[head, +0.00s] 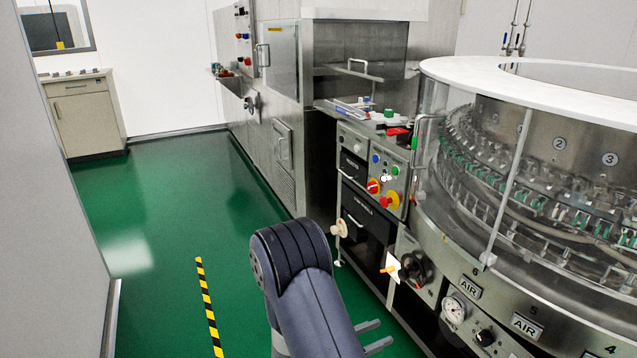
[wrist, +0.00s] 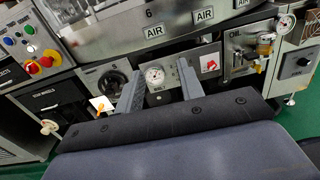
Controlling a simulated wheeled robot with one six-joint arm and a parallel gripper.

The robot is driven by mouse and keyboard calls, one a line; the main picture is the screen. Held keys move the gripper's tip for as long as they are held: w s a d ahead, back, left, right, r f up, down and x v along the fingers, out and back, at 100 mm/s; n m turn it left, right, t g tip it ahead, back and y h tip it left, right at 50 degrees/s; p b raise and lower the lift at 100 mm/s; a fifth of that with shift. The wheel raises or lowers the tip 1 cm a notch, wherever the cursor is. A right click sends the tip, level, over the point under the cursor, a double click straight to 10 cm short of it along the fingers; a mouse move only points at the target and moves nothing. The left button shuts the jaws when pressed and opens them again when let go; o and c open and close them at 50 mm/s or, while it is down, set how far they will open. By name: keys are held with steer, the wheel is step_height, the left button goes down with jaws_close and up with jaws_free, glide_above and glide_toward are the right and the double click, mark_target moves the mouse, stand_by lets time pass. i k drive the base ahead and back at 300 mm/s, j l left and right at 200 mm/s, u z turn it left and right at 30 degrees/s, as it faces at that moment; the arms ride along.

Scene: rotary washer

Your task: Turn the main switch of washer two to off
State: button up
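A red rotary switch on a yellow plate (head: 374,186) sits on the grey control panel left of the round glass washer. It also shows at the left of the wrist view (wrist: 33,68). A red knob on a yellow base (head: 390,200) is beside it, lower right. No readable label shows which washer the switch belongs to. My gripper (head: 385,331) is low in front of the machine, below and apart from the switch. In the wrist view my gripper (wrist: 161,70) has its two fingers spread, with nothing between them.
A black rotary knob (head: 415,268) and a white tag with an orange part (head: 391,267) are below the panel. A pale handwheel (head: 339,229) sticks out at the left. The round washer (head: 540,190) fills the right. Green floor (head: 170,230) is clear at left.

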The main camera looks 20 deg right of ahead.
mark_target(372, 187)
steer(key=i+l+u, duration=0.15)
steer(key=i, duration=0.35)
steer(key=i+l+u, duration=0.15)
steer(key=i, duration=0.35)
steer(key=i+l+u, duration=0.15)
steer(key=i+l, duration=0.15)
steer(key=i, duration=0.15)
steer(key=i+l+z, duration=0.2)
steer(key=l, duration=0.2)
steer(key=i+l+z, duration=0.2)
steer(key=i+l, duration=0.1)
steer(key=l, duration=0.1)
